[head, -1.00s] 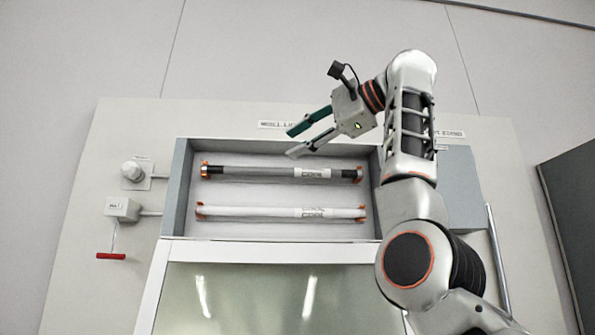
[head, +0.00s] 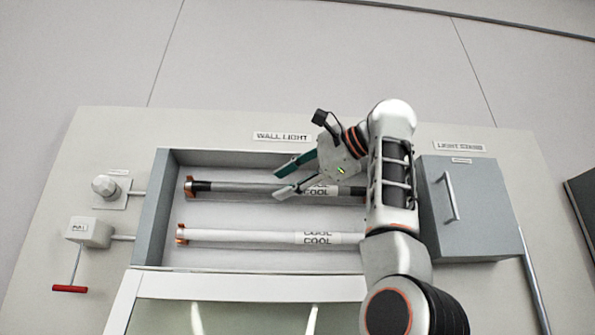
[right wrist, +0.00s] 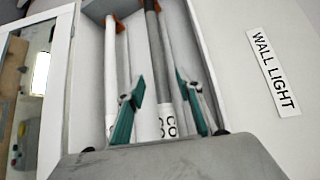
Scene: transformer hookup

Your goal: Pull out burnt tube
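The burnt tube (head: 235,187), grey with blackened ends, sits across the upper part of an open wall box. Its left end is in an orange holder (head: 190,187); its right end is hidden behind my right arm. A white tube (head: 235,235) sits parallel below it. My right gripper (head: 277,184) is open, its two teal-padded fingers pointing left at the burnt tube's height. In the right wrist view the burnt tube (right wrist: 153,45) runs between the spread fingers, the white tube (right wrist: 110,60) outside them. I cannot tell whether the fingers reach around it. My left gripper is out of view.
The box wall (head: 155,205) frames the tubes, and its cover (head: 250,287) hangs below. A pull switch with a red handle (head: 70,289) and a round knob (head: 104,187) are at left. A grey cabinet (head: 470,205) stands right of my arm.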

